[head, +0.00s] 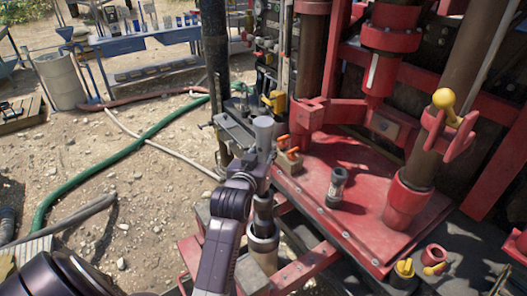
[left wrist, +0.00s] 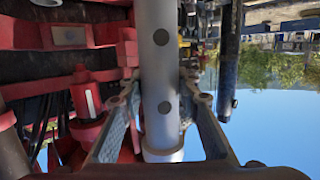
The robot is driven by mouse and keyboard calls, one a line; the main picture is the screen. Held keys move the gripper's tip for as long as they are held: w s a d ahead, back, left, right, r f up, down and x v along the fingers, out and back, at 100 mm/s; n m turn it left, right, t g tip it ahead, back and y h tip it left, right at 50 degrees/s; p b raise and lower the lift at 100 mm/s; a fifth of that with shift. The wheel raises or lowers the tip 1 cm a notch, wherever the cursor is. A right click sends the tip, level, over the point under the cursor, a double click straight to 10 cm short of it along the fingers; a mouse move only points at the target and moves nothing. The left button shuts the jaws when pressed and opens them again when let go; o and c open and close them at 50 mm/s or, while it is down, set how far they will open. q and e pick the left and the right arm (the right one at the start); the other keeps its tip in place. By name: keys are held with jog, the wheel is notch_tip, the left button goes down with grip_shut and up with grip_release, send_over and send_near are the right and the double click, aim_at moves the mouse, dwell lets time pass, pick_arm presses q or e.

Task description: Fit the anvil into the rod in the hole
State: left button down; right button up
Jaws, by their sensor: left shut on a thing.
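The anvil (head: 264,130) is a grey metal cylinder with a wider end at its top. It stands upright in my left gripper (head: 262,155), which is shut around it. In the left wrist view the anvil (left wrist: 161,65) shows two dark round holes and stands between the fingers. Below the gripper, in line with the anvil, a dark upright piece (head: 263,208) enters a silver collar (head: 263,240); this looks like the rod in the hole. My arm partly hides this area, and I cannot tell whether anvil and rod touch. My right gripper is not in view.
A red rig deck (head: 320,225) lies just right, with a dark short cylinder (head: 337,187) standing on it. A dark vertical pipe (head: 215,60) rises behind the gripper. A yellow-knobbed lever (head: 444,99) is at right. Hoses (head: 120,155) cross open gravel at left.

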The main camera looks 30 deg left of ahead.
pick_arm(q)
jog(key=shift+f+b, duration=2)
jog(key=shift+b, duration=0.25)
jog(key=shift+f+b, duration=0.5)
jog(key=shift+f, duration=0.65)
jog(key=c, duration=1.4)
grip_release()
jog(key=shift+c, duration=0.2)
jog(key=shift+o, duration=0.3)
jog(key=shift+s+f, duration=0.1)
jog(key=shift+f, duration=0.25)
jog(key=v, duration=0.7)
jog(key=shift+s+d+r, duration=0.15)
jog(key=shift+s+r, duration=0.1)
jog(key=shift+r, duration=0.05)
